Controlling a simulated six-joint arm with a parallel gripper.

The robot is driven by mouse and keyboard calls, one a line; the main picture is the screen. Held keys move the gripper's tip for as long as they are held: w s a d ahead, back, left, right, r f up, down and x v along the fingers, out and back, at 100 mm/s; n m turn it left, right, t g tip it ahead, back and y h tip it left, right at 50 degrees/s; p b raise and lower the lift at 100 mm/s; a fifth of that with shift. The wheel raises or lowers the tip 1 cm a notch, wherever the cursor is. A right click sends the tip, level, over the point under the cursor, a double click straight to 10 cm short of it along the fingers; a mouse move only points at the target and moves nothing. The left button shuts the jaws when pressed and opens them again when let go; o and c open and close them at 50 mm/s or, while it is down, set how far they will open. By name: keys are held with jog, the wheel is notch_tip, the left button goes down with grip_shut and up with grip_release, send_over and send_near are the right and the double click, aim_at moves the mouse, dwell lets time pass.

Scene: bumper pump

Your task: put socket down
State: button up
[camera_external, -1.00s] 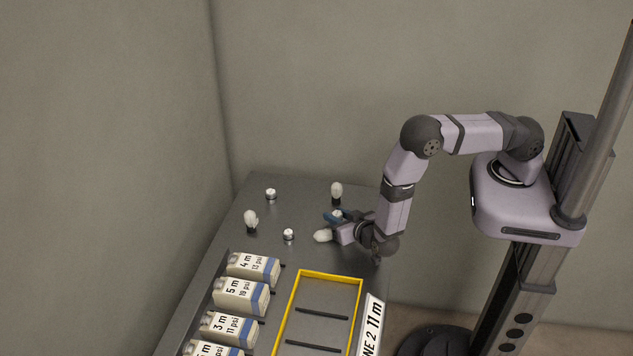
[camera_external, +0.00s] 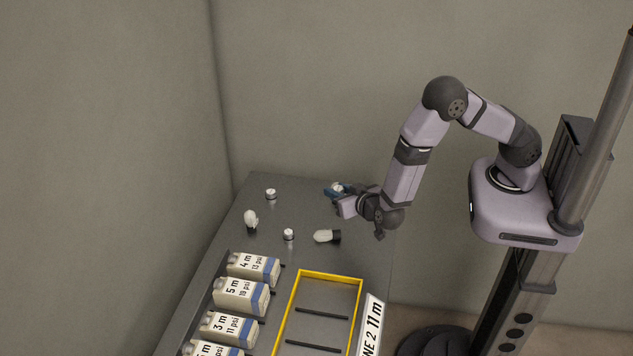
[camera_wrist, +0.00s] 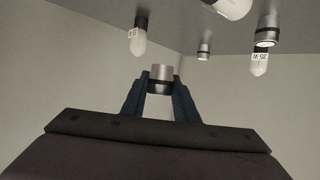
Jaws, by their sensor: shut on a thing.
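My gripper (camera_external: 335,190) is shut on a small metallic socket (camera_wrist: 161,76), held between its blue fingertips above the grey table (camera_external: 304,260). Two other small metal sockets stand on the table, one at the back left (camera_external: 271,194) and one nearer the middle (camera_external: 288,235). The wrist view shows the table upside down, at its top.
A white bulb (camera_external: 250,218) stands at the left, and another (camera_external: 325,236) lies with its dark base to the right. A third bulb (camera_wrist: 139,38) shows in the wrist view. Labelled cartons (camera_external: 242,295) and a yellow-framed tray (camera_external: 331,275) are in front.

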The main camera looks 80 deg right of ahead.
jog(key=shift+d+f, duration=0.1)
jog(key=shift+d, duration=0.2)
jog(key=d+m+g+h+b, duration=0.25)
jog(key=d+b, duration=0.45)
jog(key=d, duration=0.6)
jog(key=w+d+r+n+t+y+b, duration=0.1)
jog(key=w+d+r+t+y+b, duration=0.15)
jog(key=w+d, duration=0.2)
jog(key=n+t+y, duration=0.5)
jog(key=n+y, duration=0.5)
jog(key=n, duration=0.2)
send_over(297, 218)
jog(key=f, duration=0.2)
jog(key=shift+m, duration=0.35)
jog(key=shift+a+f+p, duration=0.1)
jog(key=shift+f+p, duration=0.4)
jog(key=shift+f, duration=4.45)
